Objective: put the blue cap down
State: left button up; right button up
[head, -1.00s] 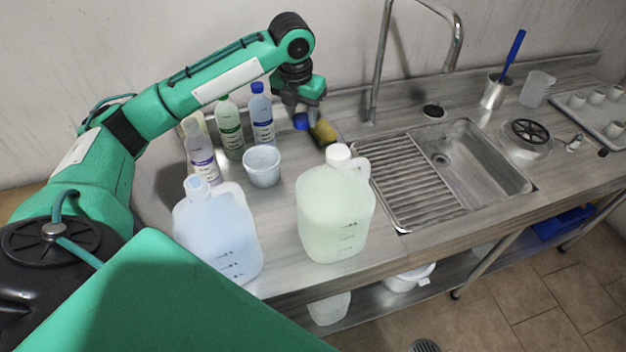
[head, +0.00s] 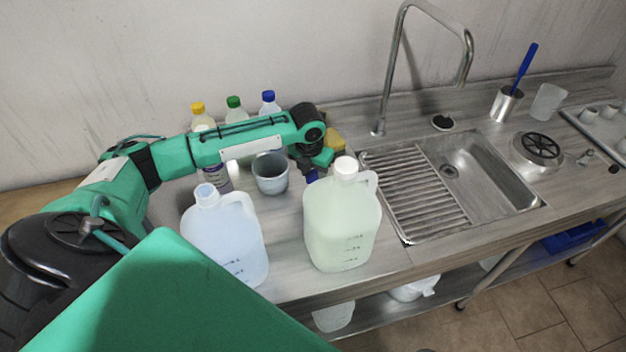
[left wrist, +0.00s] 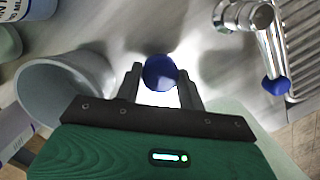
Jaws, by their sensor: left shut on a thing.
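The blue cap (left wrist: 160,72) is pinched between the two fingers of my left gripper (left wrist: 161,84) in the left wrist view. In the head view my left gripper (head: 313,167) reaches down between the grey cup and the pale green jug, and the cap (head: 312,177) shows dark blue at its fingers. The cap is over the counter; I cannot tell whether it touches the surface. My right gripper is not in view.
The grey cup (head: 270,176) stands left of the gripper, the pale green jug (head: 340,222) in front, a yellow sponge (head: 334,141) behind. A pale blue jug (head: 226,237) and several bottles stand left. The sink drainboard (head: 412,196) lies right.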

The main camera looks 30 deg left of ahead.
aim_at(313, 177)
pick_arm(q)
jog(key=shift+f+p, duration=0.3)
jog(key=shift+f, duration=1.65)
jog(key=o, duration=1)
jog(key=shift+f, duration=0.1)
jog(key=shift+r, duration=0.25)
jog(key=r, duration=0.3)
jog(key=s+r+b, duration=0.1)
jog(key=r, duration=0.7)
jog(key=shift+s+d+b, duration=0.1)
jog(key=shift+s+b, duration=0.25)
jog(key=shift+b, duration=0.05)
jog(key=shift+r, duration=0.35)
